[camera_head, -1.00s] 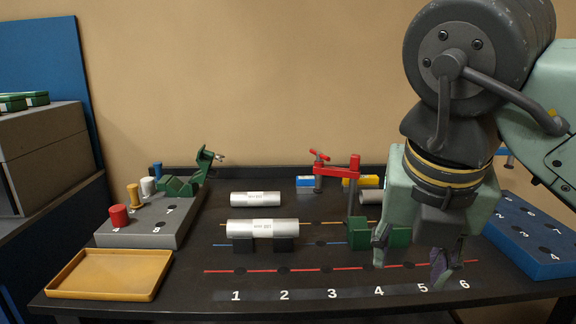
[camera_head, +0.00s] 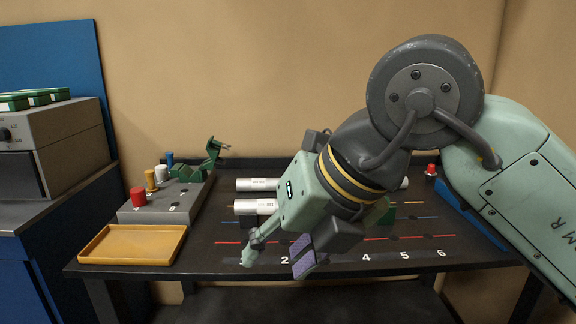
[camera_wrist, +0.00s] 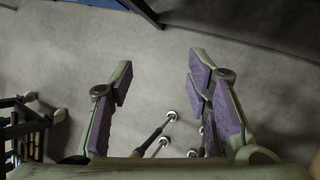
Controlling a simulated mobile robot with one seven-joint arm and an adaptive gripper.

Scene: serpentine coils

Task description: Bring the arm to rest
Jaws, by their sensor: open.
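My gripper (camera_head: 277,258) hangs from my arm at the centre of the head view, tilted down and to the left. Its fingers are spread with nothing between them. In the head view it overlaps the front part of the dark workbench (camera_head: 215,265) near the numbers 1 and 2. My arm crosses the right half of the head view and hides the back middle of the bench.
A yellow tray (camera_head: 133,260) and a grey block with coloured pegs (camera_head: 185,205) stand at the left. A blue board (camera_head: 462,210) is partly hidden at the right.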

